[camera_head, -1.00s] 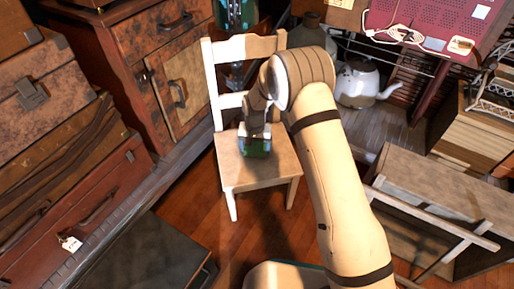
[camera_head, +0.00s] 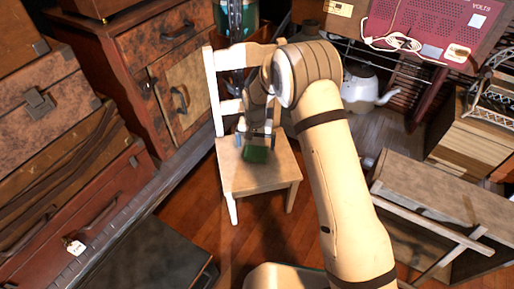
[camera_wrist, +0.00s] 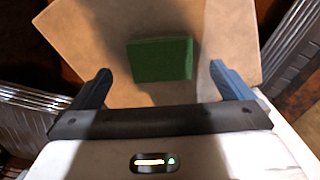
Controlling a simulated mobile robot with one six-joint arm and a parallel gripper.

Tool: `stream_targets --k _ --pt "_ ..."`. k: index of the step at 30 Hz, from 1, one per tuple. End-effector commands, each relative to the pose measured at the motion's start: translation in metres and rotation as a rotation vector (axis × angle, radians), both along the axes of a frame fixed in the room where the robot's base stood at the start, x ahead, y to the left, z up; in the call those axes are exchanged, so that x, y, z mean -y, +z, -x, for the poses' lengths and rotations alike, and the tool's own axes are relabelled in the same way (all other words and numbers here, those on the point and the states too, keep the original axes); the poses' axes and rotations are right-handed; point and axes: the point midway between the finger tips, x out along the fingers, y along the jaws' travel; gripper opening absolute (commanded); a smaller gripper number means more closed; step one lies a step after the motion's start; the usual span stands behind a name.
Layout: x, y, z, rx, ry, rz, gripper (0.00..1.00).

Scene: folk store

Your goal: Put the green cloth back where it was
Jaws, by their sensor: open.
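The green cloth (camera_head: 255,154) is a small folded block lying on the seat of the white chair (camera_head: 264,178). In the wrist view the cloth (camera_wrist: 160,59) lies flat on the pale seat (camera_wrist: 225,35), between and beyond my fingertips. My gripper (camera_head: 255,137) is just above the seat, over the cloth. In the wrist view my gripper (camera_wrist: 160,78) has its two blue fingers wide apart with nothing between them, and a gap shows on each side of the cloth.
Stacked suitcases (camera_head: 60,170) and a wooden cabinet (camera_head: 165,75) stand left of the chair. A white kettle (camera_head: 359,90) is behind it on the right. A low wooden piece (camera_head: 440,195) lies on the right. Bare floor shows around the chair's front legs.

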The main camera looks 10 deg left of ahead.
Motion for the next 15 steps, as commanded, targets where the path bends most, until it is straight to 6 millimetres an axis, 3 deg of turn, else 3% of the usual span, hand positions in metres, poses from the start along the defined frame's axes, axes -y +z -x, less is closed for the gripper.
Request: stream_targets --k 1,6,15 --pt "0.0 0.018 0.0 0.003 0.0 -0.001 1.0" --pt "0.0 0.047 0.0 0.002 0.0 -0.001 1.0" --pt "0.0 0.064 0.0 0.0 -0.001 0.0 1.0"
